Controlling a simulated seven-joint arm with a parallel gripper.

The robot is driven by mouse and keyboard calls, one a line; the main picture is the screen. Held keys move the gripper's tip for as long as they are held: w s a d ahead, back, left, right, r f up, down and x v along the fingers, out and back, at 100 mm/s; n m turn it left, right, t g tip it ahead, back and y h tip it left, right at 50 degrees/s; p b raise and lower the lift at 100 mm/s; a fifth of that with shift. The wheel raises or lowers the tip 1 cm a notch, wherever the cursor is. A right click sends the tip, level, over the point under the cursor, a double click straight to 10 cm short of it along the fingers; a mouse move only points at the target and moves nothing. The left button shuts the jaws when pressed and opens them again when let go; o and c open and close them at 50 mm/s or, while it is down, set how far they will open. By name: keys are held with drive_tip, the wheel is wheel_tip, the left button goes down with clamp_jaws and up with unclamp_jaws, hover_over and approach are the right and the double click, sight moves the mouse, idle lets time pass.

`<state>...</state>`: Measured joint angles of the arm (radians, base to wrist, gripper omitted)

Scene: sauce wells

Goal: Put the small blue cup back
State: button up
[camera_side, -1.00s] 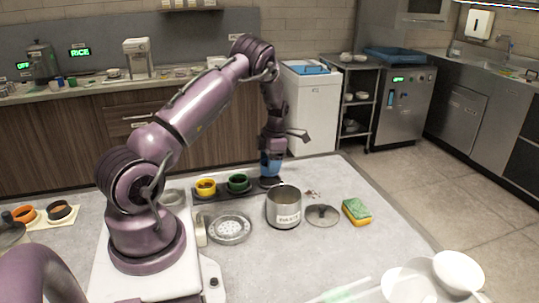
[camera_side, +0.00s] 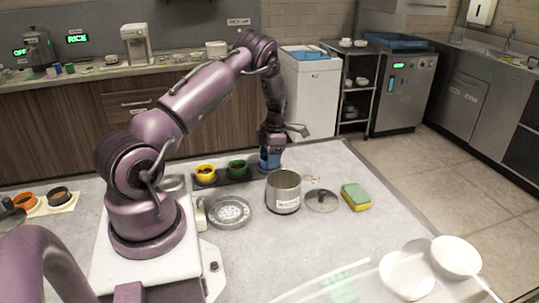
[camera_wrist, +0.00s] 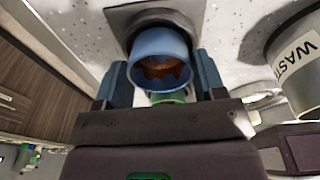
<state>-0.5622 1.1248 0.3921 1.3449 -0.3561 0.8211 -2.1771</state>
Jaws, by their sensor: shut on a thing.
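The small blue cup (camera_side: 269,160) is between the fingers of my gripper (camera_side: 270,149), at the right end of the dark sauce tray (camera_side: 222,181). In the wrist view the fingers of my gripper (camera_wrist: 162,72) flank the cup (camera_wrist: 158,40), which has brownish contents. Behind it is the tray's end (camera_wrist: 118,17), with a round well edge partly hidden by the cup. The cup is over or in this well; I cannot tell whether it rests on the bottom.
A metal waste pot (camera_side: 284,192) stands close in front of the tray's right end. A lid (camera_side: 321,201) and a sponge (camera_side: 356,197) lie to its right. A round metal strainer (camera_side: 229,211) is in front of the tray.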

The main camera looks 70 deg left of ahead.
drive_tip(key=shift+f, duration=0.45)
idle(0.5)
drive_tip(key=o, duration=1)
drive_tip(key=shift+r, duration=0.1)
drive_tip(key=shift+r, duration=3.95)
